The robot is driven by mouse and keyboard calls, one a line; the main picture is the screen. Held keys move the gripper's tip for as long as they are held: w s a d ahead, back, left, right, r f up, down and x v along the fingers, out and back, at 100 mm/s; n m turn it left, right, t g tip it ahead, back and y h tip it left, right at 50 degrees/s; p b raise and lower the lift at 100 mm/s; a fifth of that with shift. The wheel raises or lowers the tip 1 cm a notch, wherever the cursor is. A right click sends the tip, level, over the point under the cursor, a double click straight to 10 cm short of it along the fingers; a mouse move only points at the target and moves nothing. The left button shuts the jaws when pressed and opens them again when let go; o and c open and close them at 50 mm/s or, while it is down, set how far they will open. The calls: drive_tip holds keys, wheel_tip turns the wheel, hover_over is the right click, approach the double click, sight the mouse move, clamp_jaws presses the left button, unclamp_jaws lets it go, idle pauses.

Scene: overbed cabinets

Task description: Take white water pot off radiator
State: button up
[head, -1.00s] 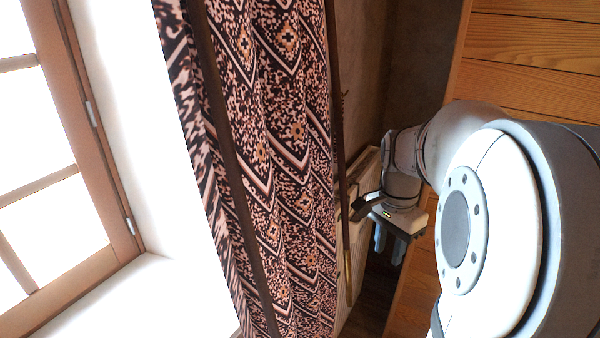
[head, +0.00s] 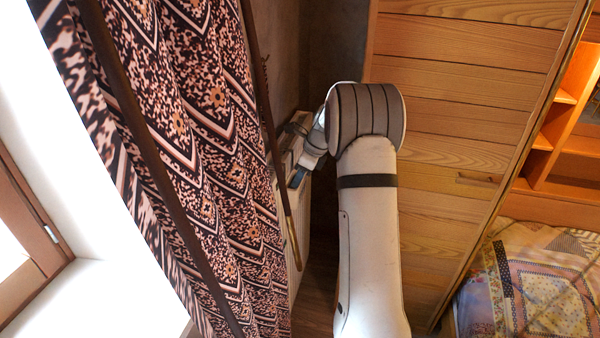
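The white radiator (head: 301,222) stands against the wall behind the curtain, left of my arm. I cannot make out a white water pot; that spot is small and partly covered by my arm. My gripper (head: 297,178) is at the upper end of the radiator, close to it, mostly hidden behind my wrist and forearm. Its fingers are too small and covered to tell whether they are open or shut, or hold anything.
A patterned curtain (head: 200,150) hangs close on the left, with a thin rod (head: 270,130) along its edge. A wooden panelled cabinet (head: 460,110) stands behind my arm. A bed with a patchwork cover (head: 535,280) lies at the lower right.

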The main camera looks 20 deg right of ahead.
sight(296, 195)
drive_tip(key=p+x, duration=0.1)
drive_tip(key=x, duration=0.5)
drive_tip(key=shift+a+f, duration=0.15)
drive_tip(key=shift+a, duration=0.05)
drive_tip(key=shift+c, duration=0.5)
clamp_jaws()
